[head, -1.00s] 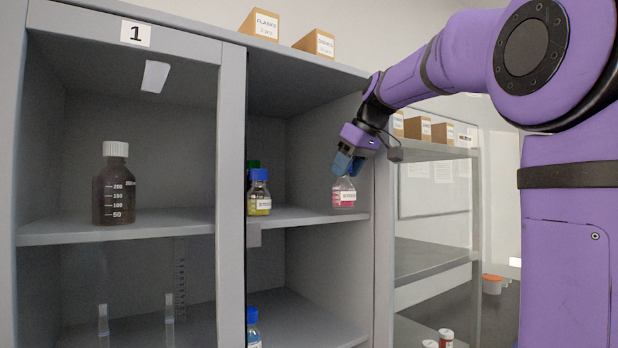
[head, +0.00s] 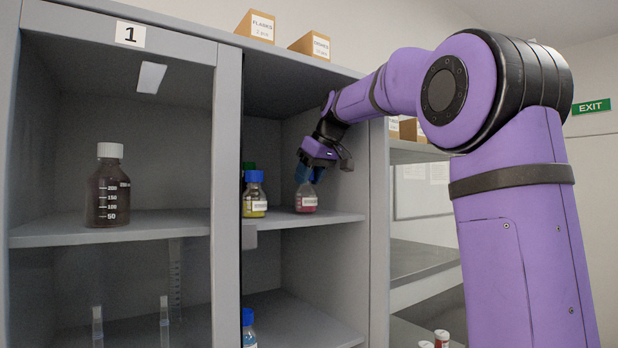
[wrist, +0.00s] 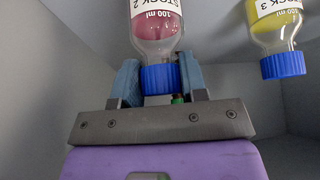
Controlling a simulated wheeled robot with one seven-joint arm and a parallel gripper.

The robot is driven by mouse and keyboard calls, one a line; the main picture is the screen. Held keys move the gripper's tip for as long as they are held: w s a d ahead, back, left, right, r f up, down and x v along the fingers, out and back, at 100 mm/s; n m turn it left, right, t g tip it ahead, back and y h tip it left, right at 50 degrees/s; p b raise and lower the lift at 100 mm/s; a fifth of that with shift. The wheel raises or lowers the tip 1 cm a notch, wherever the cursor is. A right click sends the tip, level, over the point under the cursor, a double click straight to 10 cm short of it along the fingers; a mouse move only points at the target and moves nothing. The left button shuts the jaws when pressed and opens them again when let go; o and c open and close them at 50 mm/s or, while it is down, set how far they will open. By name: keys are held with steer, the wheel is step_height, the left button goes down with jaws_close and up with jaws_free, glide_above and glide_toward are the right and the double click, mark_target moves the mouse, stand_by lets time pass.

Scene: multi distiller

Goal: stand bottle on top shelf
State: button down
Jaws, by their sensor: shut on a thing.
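A bottle of pink liquid (head: 306,199) with a blue cap is on or just above the upper shelf (head: 330,219) of the cabinet's right bay; I cannot tell if its base touches. My gripper (head: 309,173) is shut on its cap from above. In the wrist view the pink bottle (wrist: 157,30), labelled STOCK 2, has its blue cap (wrist: 160,79) between the two blue fingers (wrist: 160,80). The bottle looks upright.
A yellow bottle (head: 255,196) with a blue cap stands left of the pink one, with a green-capped bottle (head: 248,166) behind it. A dark brown bottle (head: 108,188) stands in the left bay. A blue-capped bottle (head: 248,325) is on the lower shelf. The cabinet's right side wall (head: 378,200) is close.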

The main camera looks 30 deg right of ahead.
steer(key=shift+f, duration=0.25)
steer(key=c, duration=0.7)
jaws_free()
steer(key=shift+o, duration=0.2)
steer(key=s+d+r, duration=0.1)
steer(key=s+d, duration=0.1)
steer(key=s, duration=0.4)
steer(key=s+d+r, duration=0.1)
steer(key=s, duration=0.6)
steer(key=shift+d+r, duration=0.35)
steer(key=shift+r, duration=0.05)
steer(key=s+a+f+m, duration=0.1)
steer(key=s+a+f, duration=0.4)
steer(key=s+f, duration=0.2)
steer(key=s+a+f+m+h, duration=0.1)
steer(key=s+a+f, duration=0.5)
steer(key=f, duration=0.4)
steer(key=s+a+f+m+g, duration=0.1)
steer(key=s+a+f, duration=0.4)
steer(key=s+f, duration=0.3)
steer(key=shift+a+f+h, duration=0.25)
steer(key=shift+f+h, duration=0.15)
steer(key=shift+f, duration=0.35)
